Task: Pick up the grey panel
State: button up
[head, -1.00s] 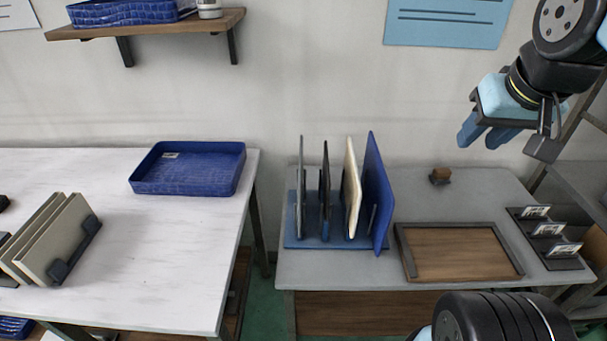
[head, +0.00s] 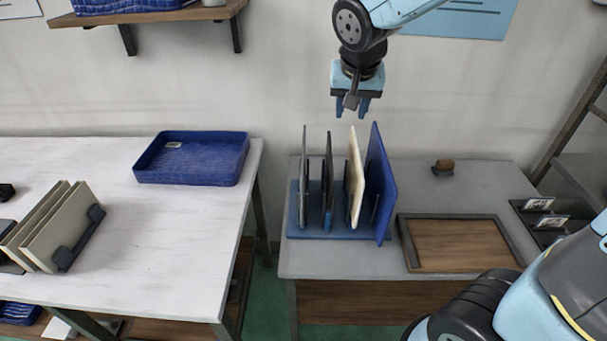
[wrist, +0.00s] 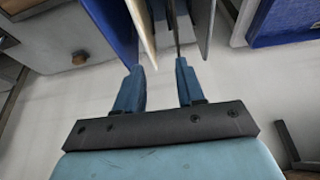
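The grey panel (head: 302,185) stands upright at the left end of a blue rack (head: 330,235) on the right table. To its right in the rack stand a dark panel (head: 328,172), a cream panel (head: 354,185) and a blue panel (head: 378,190). My gripper (head: 352,112) is open and empty, pointing down above the rack, nearer the cream panel than the grey one. In the wrist view the gripper (wrist: 159,66) shows its two fingers apart. There the grey panel (wrist: 205,25) is beyond the right finger, and the dark panel (wrist: 173,28) lies between the fingers' lines.
A wooden tray (head: 460,245) with a dark rim lies right of the rack. A small brown block (head: 443,167) is behind it. A blue tray (head: 190,160) and a holder of beige panels (head: 55,225) are on the left white table. A gap separates the tables.

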send_near(303, 148)
jog(key=r, duration=0.1)
jog(key=shift+s+f, duration=0.3)
jog(key=shift+s, duration=0.1)
jog(key=x, duration=0.7)
jog(key=shift+w+f, duration=0.2)
jog(key=shift+f, duration=0.2)
jog(key=shift+w+x, duration=0.2)
jog(key=shift+x, duration=2.45)
jog(key=shift+r, duration=0.1)
grip_shut()
